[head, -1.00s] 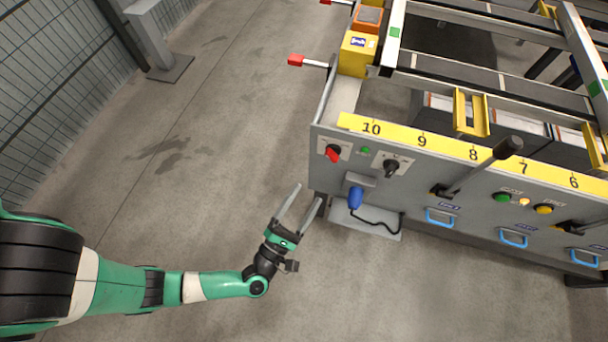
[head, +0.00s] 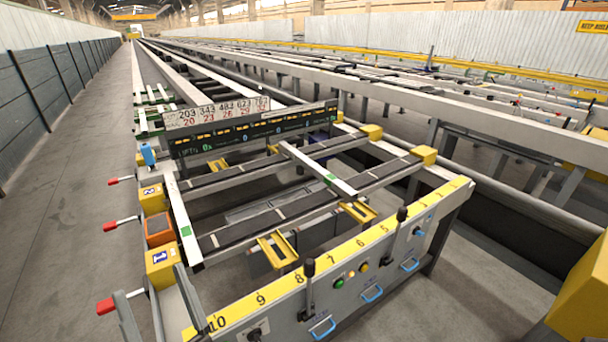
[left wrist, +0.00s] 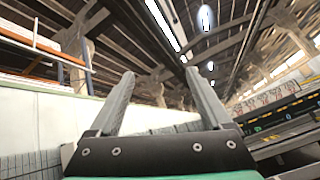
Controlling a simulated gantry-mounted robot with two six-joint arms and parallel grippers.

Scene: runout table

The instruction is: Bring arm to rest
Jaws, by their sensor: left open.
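My left gripper (head: 148,280) shows at the bottom left of the head view, cut off by the lower edge. Its two grey fingers point up and stand apart, in front of the near left corner of the runout table (head: 290,318). In the left wrist view, the open gripper (left wrist: 160,74) has nothing between its fingers, with roof beams and lights behind them. Most of my left arm is out of view. My right gripper is not in view.
Red-tipped handles (head: 106,306) stick out from the table's left side, close to my left gripper. Black levers (head: 309,268) rise from the front panel, which has a yellow numbered strip (head: 345,260). Open floor (head: 60,235) lies to the left.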

